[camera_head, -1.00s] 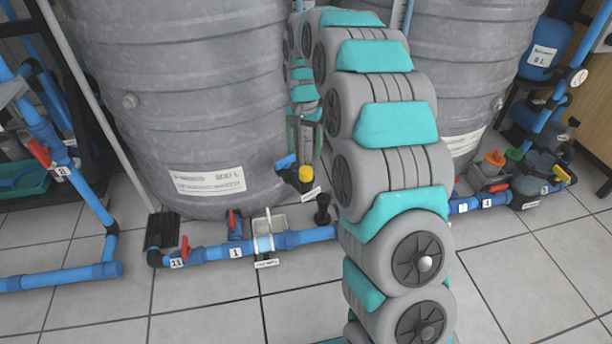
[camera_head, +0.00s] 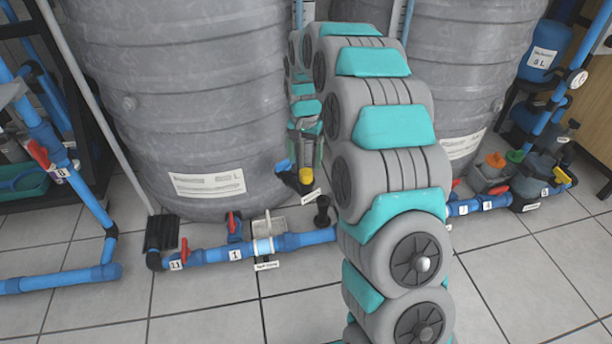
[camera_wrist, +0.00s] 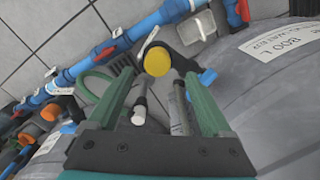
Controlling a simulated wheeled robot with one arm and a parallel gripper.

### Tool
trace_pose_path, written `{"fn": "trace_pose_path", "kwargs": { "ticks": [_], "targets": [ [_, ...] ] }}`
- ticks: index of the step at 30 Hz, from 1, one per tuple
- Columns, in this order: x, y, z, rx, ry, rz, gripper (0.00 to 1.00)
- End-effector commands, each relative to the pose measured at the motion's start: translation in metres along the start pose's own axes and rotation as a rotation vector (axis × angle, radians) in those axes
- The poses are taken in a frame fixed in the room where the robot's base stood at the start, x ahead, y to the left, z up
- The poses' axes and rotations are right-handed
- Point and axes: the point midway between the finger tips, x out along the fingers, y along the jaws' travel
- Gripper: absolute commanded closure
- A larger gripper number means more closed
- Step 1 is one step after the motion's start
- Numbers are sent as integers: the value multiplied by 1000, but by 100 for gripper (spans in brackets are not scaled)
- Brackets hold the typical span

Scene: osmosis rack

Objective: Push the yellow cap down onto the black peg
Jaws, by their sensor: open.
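The yellow cap (camera_head: 306,176) shows in the head view at the front of the left tank, with a dark body under and beside it. In the wrist view the round top of the cap (camera_wrist: 157,61) lies just beyond the green fingertips of my gripper (camera_wrist: 160,76). My gripper (camera_head: 305,152) is open and above the cap, with the cap in line with the gap between the fingers. The black peg under the cap is not clearly visible, so I cannot tell how the cap sits on it.
Large grey tanks (camera_head: 185,110) stand behind. A blue pipe (camera_head: 210,255) with red valve handles runs low along the front. A black upright fitting (camera_head: 322,210) stands between cap and pipe. The tiled floor in front is clear.

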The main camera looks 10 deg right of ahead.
Motion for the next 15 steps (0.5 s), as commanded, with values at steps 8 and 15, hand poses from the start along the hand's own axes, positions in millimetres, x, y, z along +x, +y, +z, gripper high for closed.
{"fn": "trace_pose_path", "kwargs": {
  "ticks": [8,15],
  "targets": [
    [40,4,3,0,-3,2,16],
    [44,4,2,0,-1,1,16]
  ]
}}
